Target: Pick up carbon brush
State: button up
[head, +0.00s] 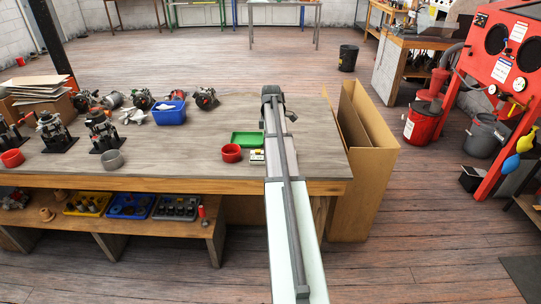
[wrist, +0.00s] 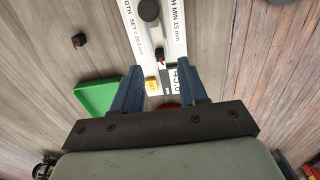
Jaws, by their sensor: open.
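My gripper (wrist: 159,66) is open, with its two blue fingers apart and nothing held between them. In the wrist view, a small dark block that looks like a carbon brush (wrist: 160,56) sits in the channel of a white length gauge (wrist: 178,35), just beyond the fingertips. A second small dark block, also brush-like (wrist: 79,40), lies on the bench to the left of the gauge. A yellow piece (wrist: 152,84) is on the gauge between the fingers. In the head view, my gripper (head: 271,92) is over the bench; its fingers and the brushes are hidden or too small to tell.
A green tray (head: 246,139) and red bowl (head: 231,153) stand on the workbench (head: 190,150) near my arm. The tray also shows in the wrist view (wrist: 95,98). A blue bin (head: 170,113) and several alternators stand farther left. A cardboard box (head: 367,170) stands right of the bench.

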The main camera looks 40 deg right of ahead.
jog(key=shift+f, duration=2.4)
grip_shut()
